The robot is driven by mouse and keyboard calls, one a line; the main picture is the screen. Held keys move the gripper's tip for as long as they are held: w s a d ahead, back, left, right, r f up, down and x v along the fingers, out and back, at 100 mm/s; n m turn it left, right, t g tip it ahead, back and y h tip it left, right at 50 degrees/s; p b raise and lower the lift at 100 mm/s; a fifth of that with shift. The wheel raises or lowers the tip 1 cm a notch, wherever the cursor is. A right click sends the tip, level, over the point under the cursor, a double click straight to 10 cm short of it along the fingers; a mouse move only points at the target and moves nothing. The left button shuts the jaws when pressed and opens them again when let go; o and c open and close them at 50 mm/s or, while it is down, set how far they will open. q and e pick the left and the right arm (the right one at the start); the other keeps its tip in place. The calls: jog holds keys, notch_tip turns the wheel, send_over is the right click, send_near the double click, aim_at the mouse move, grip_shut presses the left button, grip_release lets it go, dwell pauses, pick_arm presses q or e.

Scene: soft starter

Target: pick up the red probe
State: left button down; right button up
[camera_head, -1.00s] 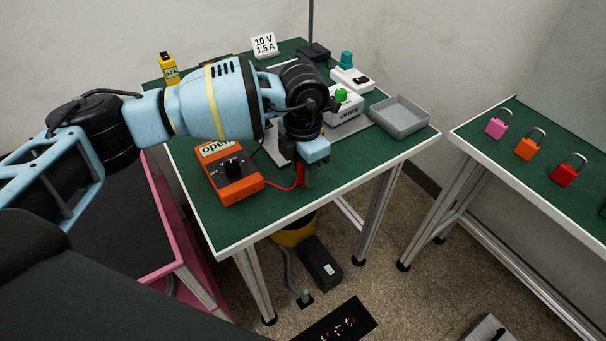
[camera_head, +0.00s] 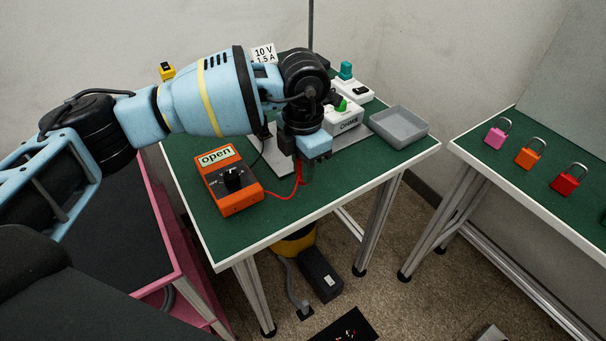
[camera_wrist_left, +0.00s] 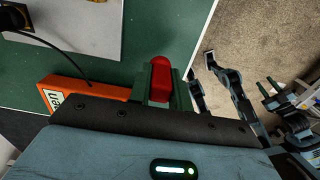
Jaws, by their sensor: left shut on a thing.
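The red probe (camera_wrist_left: 161,79) shows in the left wrist view between the fingers of my left gripper (camera_wrist_left: 158,84). In the head view my left gripper (camera_head: 304,176) points down over the green table, right of the orange meter, and is shut on the probe. Only a little of the probe (camera_head: 299,170) shows there, and a red lead runs from it to the orange meter (camera_head: 229,182). The meter has a dial and a label reading "open"; part of it (camera_wrist_left: 85,88) also shows in the wrist view.
A grey tray (camera_head: 400,127) stands at the table's right edge. Padlocks, including a red one (camera_head: 566,182), lie on the right table. The green table's front is clear.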

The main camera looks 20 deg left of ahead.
pick_arm(q)
jog(key=s+d+r, duration=0.1)
jog(key=s+d, duration=0.8)
jog(key=s, duration=0.4)
jog(key=shift+d+b, duration=0.2)
jog(key=shift+b, duration=0.15)
pick_arm(e)
jog(key=shift+s+f, duration=0.2)
jog(key=shift+f, duration=0.15)
pick_arm(q)
jog(key=shift+w+r, duration=0.1)
